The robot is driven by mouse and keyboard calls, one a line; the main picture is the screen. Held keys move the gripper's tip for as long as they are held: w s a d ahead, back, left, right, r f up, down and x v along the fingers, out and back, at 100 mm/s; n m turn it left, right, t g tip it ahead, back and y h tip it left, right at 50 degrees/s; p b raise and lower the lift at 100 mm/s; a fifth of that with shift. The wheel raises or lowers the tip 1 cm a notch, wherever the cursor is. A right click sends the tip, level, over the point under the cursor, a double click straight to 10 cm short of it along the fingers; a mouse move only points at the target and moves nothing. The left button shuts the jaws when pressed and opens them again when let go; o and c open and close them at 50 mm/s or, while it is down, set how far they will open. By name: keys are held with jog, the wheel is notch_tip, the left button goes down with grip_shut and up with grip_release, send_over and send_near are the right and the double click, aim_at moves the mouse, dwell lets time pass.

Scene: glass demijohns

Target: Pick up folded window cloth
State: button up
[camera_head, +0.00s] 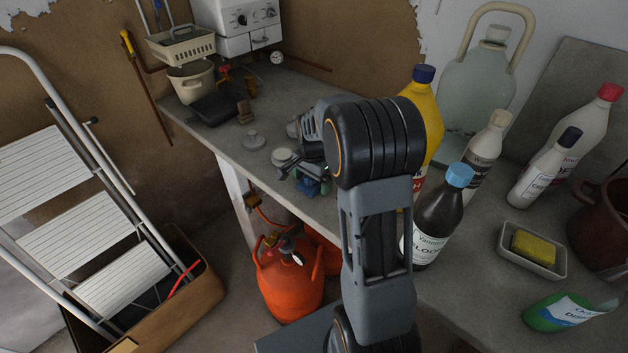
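My gripper (298,170) is low over the grey worktop, partly hidden behind my own arm. A small blue and green thing (311,186), perhaps the folded window cloth, shows right under and beside the fingers. Only a small part of it is visible, so its shape is unclear. I cannot tell whether the fingers touch it or how far apart they are.
The worktop (290,105) runs along the wall. A yellow bottle (424,110), a dark bottle (436,215) and a glass demijohn (476,90) stand to the right. An orange gas cylinder (290,280) stands below.

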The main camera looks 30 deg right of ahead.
jog(key=c, duration=0.9)
jog(key=shift+r, duration=0.15)
jog(key=shift+r, duration=0.25)
notch_tip(320, 180, up, 2)
jog(key=shift+w+r, duration=0.1)
jog(key=s+r, duration=0.3)
jog(key=s, duration=0.1)
jog(key=s+a+r+b, duration=0.1)
jog(key=s+r, duration=0.2)
jog(key=s, duration=0.2)
jog(key=s+r+b, duration=0.1)
jog(key=s+r, duration=0.3)
jog(key=s, duration=0.1)
jog(key=shift+a, duration=0.4)
